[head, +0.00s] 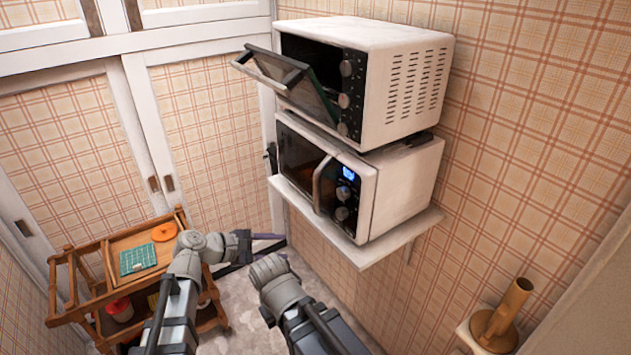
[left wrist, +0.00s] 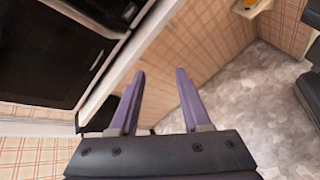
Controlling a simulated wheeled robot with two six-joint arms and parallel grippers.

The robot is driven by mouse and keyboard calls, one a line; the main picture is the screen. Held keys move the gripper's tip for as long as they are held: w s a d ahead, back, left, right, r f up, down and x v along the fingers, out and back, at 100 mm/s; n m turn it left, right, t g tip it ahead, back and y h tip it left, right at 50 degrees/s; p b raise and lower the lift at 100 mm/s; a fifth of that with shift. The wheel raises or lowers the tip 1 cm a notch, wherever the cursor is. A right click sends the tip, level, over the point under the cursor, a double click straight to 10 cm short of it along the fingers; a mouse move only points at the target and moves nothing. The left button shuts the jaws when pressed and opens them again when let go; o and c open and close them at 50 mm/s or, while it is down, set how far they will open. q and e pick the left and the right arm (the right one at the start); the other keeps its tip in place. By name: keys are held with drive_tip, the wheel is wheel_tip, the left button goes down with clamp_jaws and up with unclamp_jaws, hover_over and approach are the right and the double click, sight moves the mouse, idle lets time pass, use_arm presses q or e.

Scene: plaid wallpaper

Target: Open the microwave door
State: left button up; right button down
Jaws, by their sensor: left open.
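The microwave (head: 382,205) is the lower white appliance on the wall shelf, with a lit blue display. Its dark-windowed door (head: 297,160) looks shut, with a pale upright handle (head: 320,184) at the door's right edge. My left gripper (head: 268,243) is below and left of the microwave, apart from it. In the left wrist view its purple fingers (left wrist: 160,75) are spread, with nothing between them. A dark appliance front (left wrist: 40,50) shows there at the left. My right arm enters at bottom centre of the head view; its fingers cannot be made out.
A white toaster oven (head: 405,80) sits above the microwave, its door (head: 290,80) hanging open. The shelf (head: 390,250) juts from the wall. A wooden cart (head: 75,285) stands at left. A brown object (head: 505,310) stands at lower right. Floor (head: 245,315) shows between.

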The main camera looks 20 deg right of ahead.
sight(314, 190)
use_arm(q)
drive_tip(key=w+d+r+n+t+h, duration=0.1)
drive_tip(key=w+d+r+n+h, duration=0.15)
drive_tip(key=r+n, duration=0.25)
drive_tip(key=w+d+r+n+t+h, duration=0.2)
drive_tip(key=d+r+n+h, duration=0.15)
drive_tip(key=r, duration=0.25)
drive_tip(key=shift+n+y, duration=0.25)
drive_tip(key=shift+y, duration=0.15)
drive_tip(key=shift+f+x, duration=0.15)
drive_tip(key=shift+x, duration=1.65)
drive_tip(key=shift+f+x, duration=0.1)
drive_tip(key=shift+x, duration=1.7)
drive_tip(key=shift+w, duration=0.1)
clamp_jaws()
